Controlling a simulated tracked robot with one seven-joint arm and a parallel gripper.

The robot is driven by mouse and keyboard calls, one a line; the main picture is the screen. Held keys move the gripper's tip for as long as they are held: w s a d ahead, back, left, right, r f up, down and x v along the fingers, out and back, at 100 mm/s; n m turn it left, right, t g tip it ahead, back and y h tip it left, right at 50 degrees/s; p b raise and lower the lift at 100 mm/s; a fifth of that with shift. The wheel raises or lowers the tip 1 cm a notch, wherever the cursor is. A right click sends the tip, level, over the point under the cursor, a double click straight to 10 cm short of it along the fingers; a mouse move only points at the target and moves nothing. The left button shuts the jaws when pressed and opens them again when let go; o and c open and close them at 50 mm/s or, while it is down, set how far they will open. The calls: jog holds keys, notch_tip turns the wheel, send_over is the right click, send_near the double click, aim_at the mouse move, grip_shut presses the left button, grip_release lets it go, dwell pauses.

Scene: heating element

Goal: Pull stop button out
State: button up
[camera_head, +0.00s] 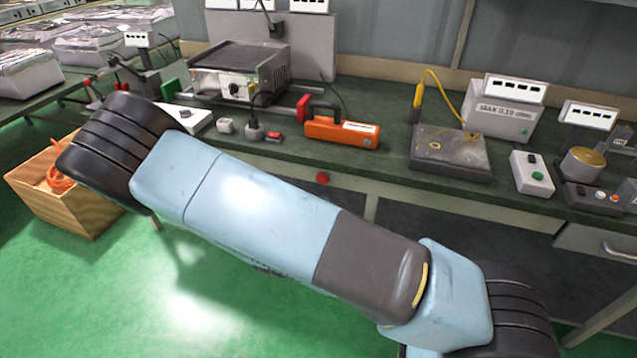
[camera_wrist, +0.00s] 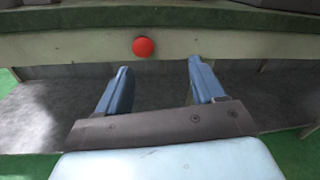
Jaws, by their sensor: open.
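The stop button (camera_head: 322,178) is a round red knob on the pale front rail under the edge of the green workbench. In the wrist view the red stop button (camera_wrist: 144,47) shows above and between my two fingers, nearer the left one. My gripper (camera_wrist: 158,66) is open, with its two blue fingers spread and nothing between them. The fingers appear apart from the button; the exact gap cannot be told. In the head view my arm crosses the picture and my fingers are not seen.
The workbench (camera_head: 390,178) holds an orange tool (camera_head: 342,132), a metal heater box (camera_head: 238,72), a dark plate (camera_head: 448,152) and a white box with a green button (camera_head: 532,174). A wooden crate (camera_head: 85,212) stands on the floor at left. Open space lies below the rail.

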aim_at(320, 180)
jog(key=w+d, duration=0.1)
jog(key=w, duration=0.3)
jog(key=w+d+f+n+t+y, duration=0.1)
jog(key=w, duration=0.3)
jog(key=w+f+n, duration=0.1)
jog(key=w, duration=0.3)
jog(key=shift+w+d+f+y, duration=0.1)
jog(key=shift+w+d+y, duration=0.15)
jog(key=shift+d+y, duration=0.15)
jog(key=shift+c, duration=0.3)
jog(key=shift+a, duration=0.1)
grip_shut()
